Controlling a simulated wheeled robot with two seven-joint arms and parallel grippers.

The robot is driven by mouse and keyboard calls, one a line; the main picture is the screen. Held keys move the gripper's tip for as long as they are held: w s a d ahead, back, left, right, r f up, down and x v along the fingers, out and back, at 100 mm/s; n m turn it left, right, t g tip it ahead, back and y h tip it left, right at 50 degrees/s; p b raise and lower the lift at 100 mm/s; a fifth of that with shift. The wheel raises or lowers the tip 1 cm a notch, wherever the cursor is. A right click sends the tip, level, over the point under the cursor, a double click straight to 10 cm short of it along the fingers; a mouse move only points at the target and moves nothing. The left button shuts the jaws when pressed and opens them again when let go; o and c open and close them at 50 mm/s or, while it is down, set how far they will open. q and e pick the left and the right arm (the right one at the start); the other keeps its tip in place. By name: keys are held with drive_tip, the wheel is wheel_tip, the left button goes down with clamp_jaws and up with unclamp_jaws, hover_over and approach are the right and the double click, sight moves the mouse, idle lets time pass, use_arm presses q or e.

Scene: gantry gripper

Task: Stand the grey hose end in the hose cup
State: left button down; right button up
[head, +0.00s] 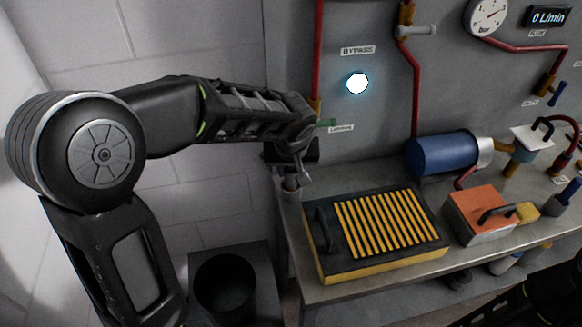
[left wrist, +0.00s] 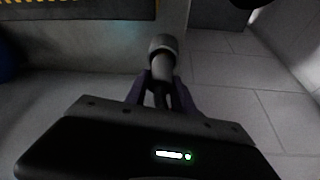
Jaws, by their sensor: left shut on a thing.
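My left gripper (head: 291,172) hangs at the left end of the bench. In the left wrist view my left gripper (left wrist: 158,92) is shut on the grey hose end (left wrist: 162,58), a short cylinder with a wider collar at its far end. In the head view a short grey piece below the fingers looks like the hose end (head: 291,184), partly hidden by the hand. I cannot tell whether it touches the bench. I cannot pick out the hose cup for sure. My right gripper is not in view.
The bench (head: 345,288) carries a black and yellow grille box (head: 318,262), an orange-topped box (head: 470,200) and a blue cylinder (head: 440,154). A dark round bin (head: 224,290) stands low at the left. Red pipes (head: 416,85) run up the grey panel.

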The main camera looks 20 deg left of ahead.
use_arm(q)
drive_tip(key=c, duration=1.1)
unclamp_jaws()
drive_tip(key=shift+f, duration=0.1)
drive_tip(key=shift+o, duration=0.2)
drive_tip(key=v, duration=1.2)
drive_tip(key=shift+b, duration=0.35)
drive_tip(key=shift+s, duration=0.1)
